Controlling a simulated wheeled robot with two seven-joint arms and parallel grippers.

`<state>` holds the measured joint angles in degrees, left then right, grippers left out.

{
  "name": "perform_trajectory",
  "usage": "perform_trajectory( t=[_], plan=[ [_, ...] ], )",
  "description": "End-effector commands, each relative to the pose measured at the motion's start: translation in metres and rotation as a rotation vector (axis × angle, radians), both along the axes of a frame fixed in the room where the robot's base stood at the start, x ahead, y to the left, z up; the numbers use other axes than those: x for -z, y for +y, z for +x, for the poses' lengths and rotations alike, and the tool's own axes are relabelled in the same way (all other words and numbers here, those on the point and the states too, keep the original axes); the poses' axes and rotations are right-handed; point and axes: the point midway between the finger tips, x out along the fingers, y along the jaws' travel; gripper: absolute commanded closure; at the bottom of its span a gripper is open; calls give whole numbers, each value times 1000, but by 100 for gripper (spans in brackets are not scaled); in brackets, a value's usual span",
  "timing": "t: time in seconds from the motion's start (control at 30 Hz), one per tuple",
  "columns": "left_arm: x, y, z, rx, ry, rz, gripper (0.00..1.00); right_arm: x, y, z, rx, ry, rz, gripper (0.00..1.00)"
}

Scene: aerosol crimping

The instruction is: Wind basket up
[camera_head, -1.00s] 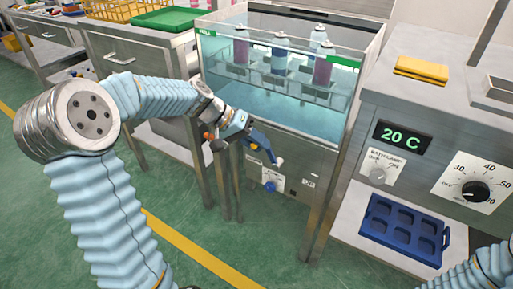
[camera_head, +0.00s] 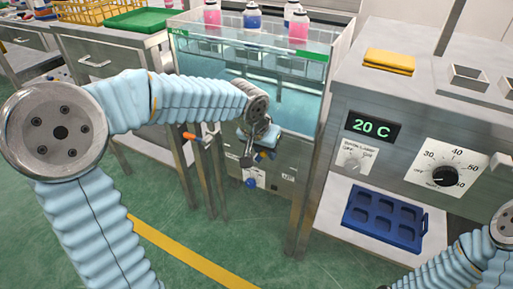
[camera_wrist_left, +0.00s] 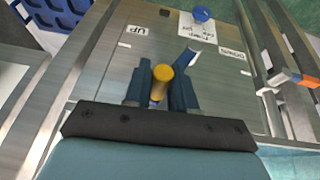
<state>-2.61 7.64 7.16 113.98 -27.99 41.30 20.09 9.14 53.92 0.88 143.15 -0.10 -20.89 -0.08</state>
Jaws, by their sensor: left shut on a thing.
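The clear-walled water tank (camera_head: 224,73) stands in the middle of the head view. Several pink, blue and white cans (camera_head: 252,17) stand high at its rim; the basket under them is hard to make out. My left gripper (camera_head: 258,152) is at the tank's steel front panel. In the left wrist view my left gripper (camera_wrist_left: 160,92) is shut on the crank's yellow handle (camera_wrist_left: 161,74), which lies between its blue fingers. The panel bears UP (camera_wrist_left: 137,30) and DOWN (camera_wrist_left: 231,54) labels. The rest of the crank is mostly hidden. My right gripper is out of view.
A blue knob (camera_head: 250,183) sits low on the panel. An orange-ended part (camera_head: 189,136) sticks out left of the tank. At right are a bench with a 20 C display (camera_head: 371,128), a yellow cloth (camera_head: 390,62) and a blue tray (camera_head: 385,219).

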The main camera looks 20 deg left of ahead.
Motion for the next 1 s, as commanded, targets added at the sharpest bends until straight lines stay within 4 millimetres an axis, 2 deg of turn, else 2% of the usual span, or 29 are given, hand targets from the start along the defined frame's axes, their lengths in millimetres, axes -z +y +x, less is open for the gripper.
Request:
perform_trajectory(
  t=[0.03,0.3,0.5,1.0],
  plan=[
    [10,-10,0,14,-6,43,100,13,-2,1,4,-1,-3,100],
    [30,-30,-2,8,-26,300,100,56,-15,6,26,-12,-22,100],
    [45,-42,-3,6,-39,490,100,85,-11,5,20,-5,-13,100],
    [83,-56,-5,0,-68,920,100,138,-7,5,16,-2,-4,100]
  ],
)
